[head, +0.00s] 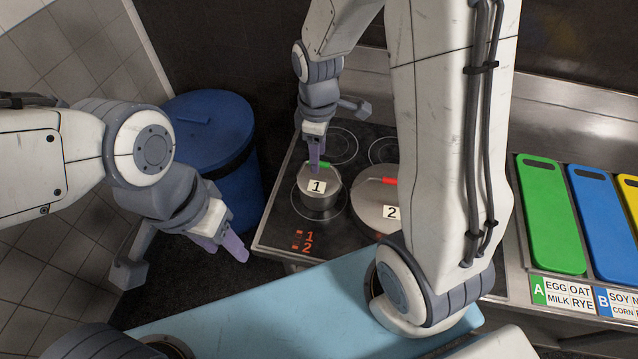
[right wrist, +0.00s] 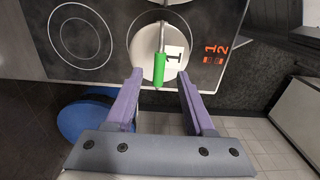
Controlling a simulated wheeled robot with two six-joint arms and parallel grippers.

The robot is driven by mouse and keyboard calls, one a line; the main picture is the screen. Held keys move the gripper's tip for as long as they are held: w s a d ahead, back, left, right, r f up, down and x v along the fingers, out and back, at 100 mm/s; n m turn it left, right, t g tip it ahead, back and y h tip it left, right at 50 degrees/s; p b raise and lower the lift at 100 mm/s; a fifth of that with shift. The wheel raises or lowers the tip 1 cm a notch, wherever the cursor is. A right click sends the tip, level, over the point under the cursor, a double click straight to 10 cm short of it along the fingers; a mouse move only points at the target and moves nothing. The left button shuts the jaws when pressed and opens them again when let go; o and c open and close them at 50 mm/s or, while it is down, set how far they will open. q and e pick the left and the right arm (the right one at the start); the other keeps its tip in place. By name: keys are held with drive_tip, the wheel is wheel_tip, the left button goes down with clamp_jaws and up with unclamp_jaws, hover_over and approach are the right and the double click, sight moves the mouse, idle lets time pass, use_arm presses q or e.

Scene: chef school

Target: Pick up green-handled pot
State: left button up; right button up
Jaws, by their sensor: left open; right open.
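The green-handled pot (head: 318,188) is a small steel pot with a label "1", standing on the front left ring of the cooktop (head: 277,226). Its green handle (head: 324,165) is partly hidden by my right gripper (head: 316,166) in the head view. In the right wrist view the green handle (right wrist: 159,70) shows between the open purple fingers of my right gripper (right wrist: 160,90), near their tips; I cannot tell whether they touch it. My left gripper (head: 225,245) is open and empty, left of the cooktop over the dark floor.
A larger pot (head: 376,207) with a red handle and label "2" stands just right of the first. A blue bin (head: 213,140) stands left of the cooktop. Green (head: 551,214) and blue (head: 606,220) boards lie on the right counter. My right arm hides part of the cooktop.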

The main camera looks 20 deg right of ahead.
sight(319, 180)
drive_tip(key=shift+d+f+p, duration=0.15)
drive_tip(key=shift+f+p, duration=0.15)
drive_tip(key=shift+f, duration=1.6)
clamp_jaws()
